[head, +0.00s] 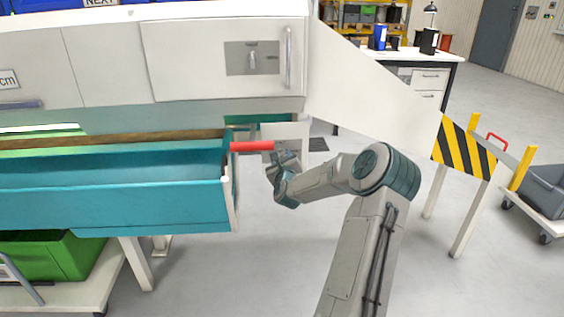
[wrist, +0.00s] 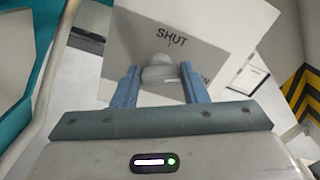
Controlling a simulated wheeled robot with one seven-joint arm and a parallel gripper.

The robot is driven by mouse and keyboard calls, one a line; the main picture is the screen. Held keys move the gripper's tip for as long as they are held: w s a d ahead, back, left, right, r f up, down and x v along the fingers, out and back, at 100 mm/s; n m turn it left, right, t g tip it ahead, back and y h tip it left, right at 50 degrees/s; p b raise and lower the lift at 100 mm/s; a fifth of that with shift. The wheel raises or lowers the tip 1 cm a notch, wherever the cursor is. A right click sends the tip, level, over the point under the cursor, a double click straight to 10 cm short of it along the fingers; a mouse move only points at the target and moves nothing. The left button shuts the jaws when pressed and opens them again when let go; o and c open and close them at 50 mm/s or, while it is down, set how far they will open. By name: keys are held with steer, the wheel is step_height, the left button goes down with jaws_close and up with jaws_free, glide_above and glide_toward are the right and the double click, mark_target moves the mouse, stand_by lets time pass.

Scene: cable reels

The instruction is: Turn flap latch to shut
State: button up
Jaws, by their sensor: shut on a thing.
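The flap latch (wrist: 160,72) is a grey rounded knob on a pale panel (wrist: 125,45) in the wrist view. The word SHUT (wrist: 174,38) with a short mark stands just above the knob. Another label at the right is mostly hidden by a finger. My gripper (wrist: 158,80) is shut on the knob, with one blue finger on each side. The knob's exact pointing is hard to tell. In the head view my gripper (head: 282,164) is at the pale panel (head: 291,131) just right of the teal trough, and it hides the knob there.
The teal trough (head: 110,205) with a red bar (head: 252,146) lies close left of my gripper. A white cabinet (head: 200,90) with another latch plate (head: 252,58) stands above. A striped barrier (head: 464,150) stands at right. The floor between is clear.

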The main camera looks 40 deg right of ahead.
steer(key=n+b, duration=0.2)
steer(key=n, duration=0.2)
steer(key=n+b, duration=0.2)
steer(key=n, duration=0.2)
steer(key=n+b, duration=0.2)
steer(key=n, duration=0.2)
steer(key=shift+a+f+n+b, duration=0.1)
steer(key=shift+f+n+b, duration=0.2)
steer(key=shift+b, duration=0.1)
steer(key=shift+r, duration=0.1)
steer(key=o, duration=1)
steer(key=shift+c, duration=0.2)
steer(key=p+v, duration=0.3)
steer(key=v, duration=1)
steer(key=shift+s+a, duration=0.25)
steer(key=shift+a, duration=0.05)
